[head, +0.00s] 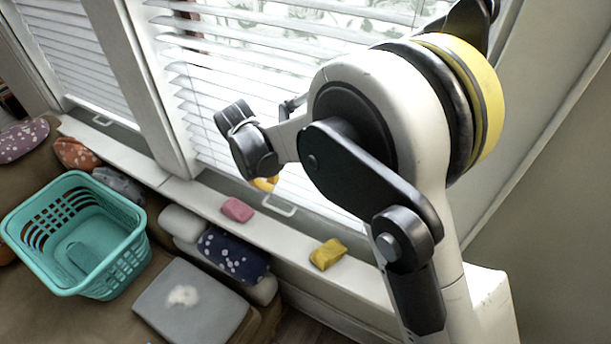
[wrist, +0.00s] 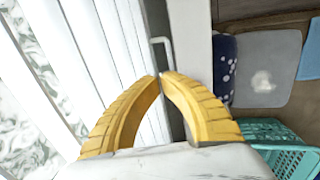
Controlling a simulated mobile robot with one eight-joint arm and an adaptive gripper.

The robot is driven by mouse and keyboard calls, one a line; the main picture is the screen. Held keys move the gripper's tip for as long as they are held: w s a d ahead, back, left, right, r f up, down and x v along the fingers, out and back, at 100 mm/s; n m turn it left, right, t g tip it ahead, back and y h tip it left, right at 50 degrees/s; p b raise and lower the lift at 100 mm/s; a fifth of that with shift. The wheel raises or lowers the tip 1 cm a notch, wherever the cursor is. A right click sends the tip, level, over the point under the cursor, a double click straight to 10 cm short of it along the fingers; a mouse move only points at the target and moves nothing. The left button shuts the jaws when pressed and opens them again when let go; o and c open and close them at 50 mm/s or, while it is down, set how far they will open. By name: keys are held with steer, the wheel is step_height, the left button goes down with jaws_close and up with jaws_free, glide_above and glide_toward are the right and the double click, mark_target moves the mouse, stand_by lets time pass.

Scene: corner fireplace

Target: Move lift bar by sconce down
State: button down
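A white U-shaped lift bar (head: 279,206) is at the bottom of the window on the right, just above the sill. It also shows in the wrist view (wrist: 169,52), just beyond my fingertips, with its near end hidden behind them. My gripper (head: 265,183) has yellow fingers and is mostly hidden behind my arm in the head view. In the wrist view the two fingertips (wrist: 161,77) come together with almost no gap and nothing visible between them. I cannot tell whether they touch the bar. No sconce is in view.
A pink block (head: 237,210) and a yellow block (head: 328,254) lie on the white sill (head: 290,235). White blinds (head: 215,95) hang behind my gripper. A second lift bar (head: 103,121) is on the left window. A teal basket (head: 80,235) and cushions sit below the sill.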

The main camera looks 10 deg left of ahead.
steer(key=r, duration=0.2)
steer(key=b, duration=0.6)
glide_toward(276, 210)
steer(key=shift+g+y, duration=0.3)
steer(key=w+f, duration=0.1)
steer(key=f, duration=0.1)
steer(key=w+d+f, duration=0.1)
steer(key=f, duration=0.2)
steer(key=w+f, duration=0.1)
steer(key=f, duration=0.1)
steer(key=shift+d+f, duration=0.15)
steer(key=shift+f, duration=0.15)
step_height(276, 210, down, 5)
steer(key=b, duration=0.2)
steer(key=shift+f+b, duration=0.15)
steer(key=shift+b, duration=0.2)
steer(key=shift+r, duration=0.2)
